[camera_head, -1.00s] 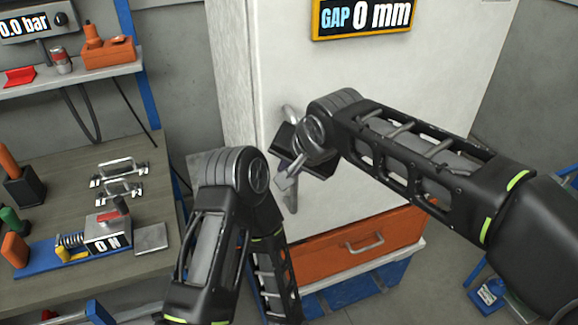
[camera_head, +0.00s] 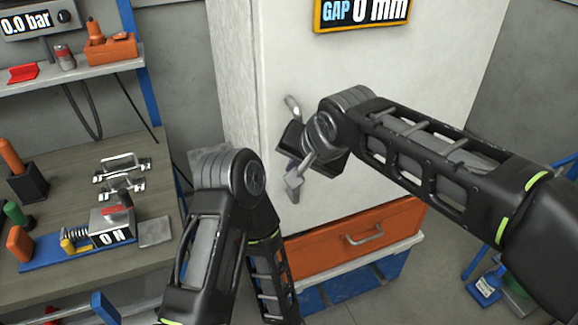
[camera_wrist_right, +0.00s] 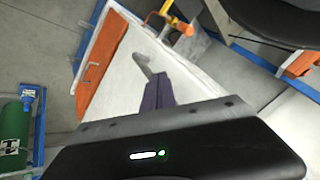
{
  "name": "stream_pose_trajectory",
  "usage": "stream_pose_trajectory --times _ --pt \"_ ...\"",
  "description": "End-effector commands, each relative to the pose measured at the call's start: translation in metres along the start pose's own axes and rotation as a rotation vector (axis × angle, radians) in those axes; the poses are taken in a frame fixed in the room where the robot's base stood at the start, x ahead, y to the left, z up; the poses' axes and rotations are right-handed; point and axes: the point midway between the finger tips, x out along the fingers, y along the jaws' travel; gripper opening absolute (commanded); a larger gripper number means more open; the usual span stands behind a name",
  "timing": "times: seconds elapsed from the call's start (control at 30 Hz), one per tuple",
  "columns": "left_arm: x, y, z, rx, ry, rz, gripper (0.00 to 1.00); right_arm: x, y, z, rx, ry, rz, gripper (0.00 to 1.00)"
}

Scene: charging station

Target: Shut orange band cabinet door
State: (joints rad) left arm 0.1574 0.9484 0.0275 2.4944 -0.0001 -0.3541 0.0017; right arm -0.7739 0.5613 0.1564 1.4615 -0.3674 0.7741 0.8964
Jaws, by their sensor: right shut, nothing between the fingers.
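The white cabinet door (camera_head: 400,85) stands upright and looks flush with its frame, with no visible gap. It carries a grey bar handle (camera_head: 292,105), partly hidden behind my right gripper; the handle also shows in the right wrist view (camera_wrist_right: 143,64). My right gripper (camera_head: 290,163) is at the door's handle side, beside the handle. Its purple fingers (camera_wrist_right: 158,88) are shut and empty in the right wrist view, close to the handle; contact is unclear. An orange drawer front (camera_head: 345,238) lies below the door. My left arm is folded in front, its gripper not visible.
A yellow-framed display (camera_head: 360,12) on the cabinet reads GAP 0 mm. A workbench (camera_head: 70,190) with clamps and tools stands at the left, a shelf (camera_head: 70,72) above it. Blue equipment (camera_head: 487,288) stands on the floor at right. A green cylinder (camera_wrist_right: 12,125) shows in the wrist view.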

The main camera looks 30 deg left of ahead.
Motion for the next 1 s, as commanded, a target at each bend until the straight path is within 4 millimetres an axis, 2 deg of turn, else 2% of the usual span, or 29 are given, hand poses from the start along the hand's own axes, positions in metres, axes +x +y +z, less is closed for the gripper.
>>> stream_pose_trajectory --times 0.3,0.5,0.63,1.0 --pt "0.010 -0.003 -0.001 0.001 0.002 0.002 1.00 -0.056 -0.032 0.015 -0.002 -0.002 -0.002 0.00" --pt "0.011 -0.004 0.000 0.002 0.001 0.002 1.00 -0.080 -0.045 0.021 -0.001 -0.005 0.000 0.00" --pt "0.011 -0.004 0.000 0.002 0.001 0.002 1.00 -0.086 -0.048 0.023 0.000 -0.006 0.001 0.00" --pt "0.011 -0.004 -0.001 0.002 0.002 0.002 1.00 -0.086 -0.048 0.023 0.000 -0.007 0.001 0.00"
